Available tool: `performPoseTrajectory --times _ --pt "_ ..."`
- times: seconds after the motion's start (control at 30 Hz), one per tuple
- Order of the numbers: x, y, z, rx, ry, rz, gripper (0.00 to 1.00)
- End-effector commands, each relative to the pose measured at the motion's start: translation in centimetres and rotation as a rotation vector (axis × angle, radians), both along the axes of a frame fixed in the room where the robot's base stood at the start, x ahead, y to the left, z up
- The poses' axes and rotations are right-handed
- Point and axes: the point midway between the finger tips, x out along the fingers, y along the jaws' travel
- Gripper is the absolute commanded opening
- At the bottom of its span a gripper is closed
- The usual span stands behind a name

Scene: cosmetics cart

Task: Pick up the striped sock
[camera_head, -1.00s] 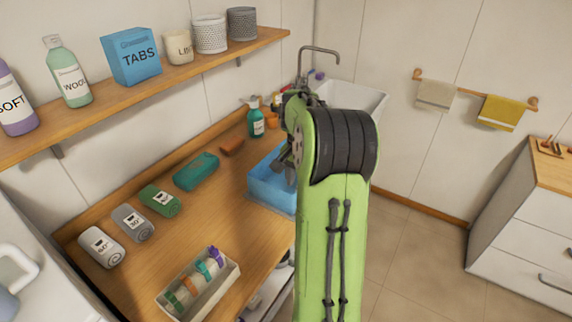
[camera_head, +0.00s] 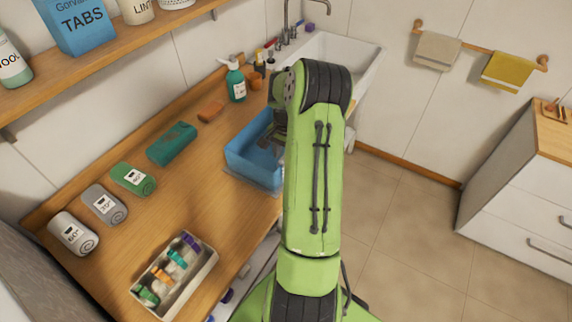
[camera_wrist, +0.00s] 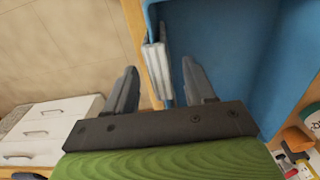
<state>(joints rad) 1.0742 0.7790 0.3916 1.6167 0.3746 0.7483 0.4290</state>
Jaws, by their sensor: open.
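A narrow white-and-grey striped piece, which looks like the striped sock (camera_wrist: 154,62), hangs over the edge of the blue basin (camera_wrist: 225,40) in the wrist view. My gripper (camera_wrist: 160,68) is open, with one finger on each side of the sock. The left finger is outside the basin and the right finger is over its inside. I cannot tell how deep the sock sits between the fingers. In the head view the blue basin (camera_head: 247,157) stands on the wooden counter, partly hidden by my arm, and the sock is not clearly visible.
A sink (camera_head: 340,62) is behind. A shelf (camera_head: 120,62) runs above. Floor is clear at right.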

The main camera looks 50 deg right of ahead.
Motion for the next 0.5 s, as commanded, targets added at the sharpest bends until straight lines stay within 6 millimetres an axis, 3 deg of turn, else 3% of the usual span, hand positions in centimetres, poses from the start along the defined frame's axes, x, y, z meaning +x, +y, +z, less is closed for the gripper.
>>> performPoseTrajectory --times 0.23,0.5 --pt "0.1 0.0 -4.3 0.005 0.002 0.000 0.54" --pt "0.1 -0.1 -5.2 0.001 0.001 0.000 0.54"
